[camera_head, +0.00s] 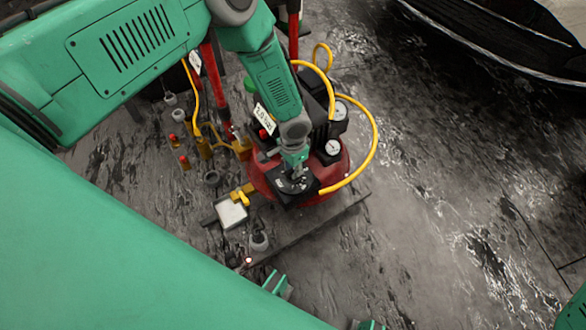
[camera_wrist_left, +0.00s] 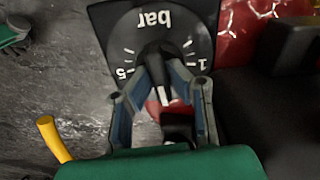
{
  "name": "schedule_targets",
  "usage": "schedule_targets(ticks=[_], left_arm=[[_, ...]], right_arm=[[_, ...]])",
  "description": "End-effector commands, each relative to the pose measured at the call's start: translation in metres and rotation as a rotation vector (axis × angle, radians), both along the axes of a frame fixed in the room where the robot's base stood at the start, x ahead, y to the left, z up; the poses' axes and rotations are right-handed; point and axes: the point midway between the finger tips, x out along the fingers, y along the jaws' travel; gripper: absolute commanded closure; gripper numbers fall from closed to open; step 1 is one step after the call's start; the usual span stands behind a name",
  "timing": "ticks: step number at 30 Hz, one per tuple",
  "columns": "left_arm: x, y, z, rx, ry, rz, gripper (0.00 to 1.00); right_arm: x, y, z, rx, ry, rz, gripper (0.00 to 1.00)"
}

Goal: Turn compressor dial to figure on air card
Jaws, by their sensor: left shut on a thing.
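The compressor (camera_head: 335,178) is a red round tank with black parts on top, in the middle of the head view. Its dial (camera_head: 287,198) has a black plate; in the left wrist view the dial plate (camera_wrist_left: 110,22) reads "bar" upside down, with 5 at left and 1 at right. The white pointer mark on the knob (camera_wrist_left: 154,60) points towards the bottom of that view. My left gripper (camera_head: 294,182) is over the dial, shut on the knob, with a finger on each side in the wrist view (camera_wrist_left: 163,82). A white air card (camera_head: 264,118) hangs beside it; its small figure is hard to read.
Yellow hoses (camera_head: 375,130) loop at the compressor's right. Two round gauges (camera_head: 333,147) sit near them. Brass fittings (camera_head: 205,148), a white-topped tray (camera_head: 231,214) and small pots stand to the left. Dark wet floor (camera_head: 430,220) is clear at right, below a dark car body (camera_head: 500,40).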

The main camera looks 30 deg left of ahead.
Motion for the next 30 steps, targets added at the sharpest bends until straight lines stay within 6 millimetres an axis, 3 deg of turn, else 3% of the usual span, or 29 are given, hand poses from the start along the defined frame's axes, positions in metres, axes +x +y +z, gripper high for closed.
schedule_targets(ticks=[26, 27, 28, 29, 30], left_arm=[[0.0021, 0.0018, 0.0012, 0.003, -0.004, -0.002, 1.00], [0.0021, 0.0018, 0.0012, 0.003, -0.004, -0.002, 0.83], [0.0021, 0.0018, 0.0012, 0.003, -0.004, -0.002, 0.72], [0.0020, 0.0017, 0.0012, 0.003, -0.004, -0.002, 0.65], [0.0018, 0.0016, 0.0010, 0.002, -0.003, -0.002, 0.65]], right_arm=[[0.0000, 0.0000, 0.0001, 0.000, 0.000, 0.000, 1.00], [0.0000, 0.0000, 0.0001, 0.000, 0.000, 0.000, 1.00], [0.0000, 0.0000, 0.0001, 0.000, 0.000, 0.000, 1.00], [0.0000, 0.0000, 0.0001, 0.000, 0.000, 0.000, 1.00], [0.0000, 0.0000, 0.0001, 0.000, 0.000, 0.000, 1.00]])
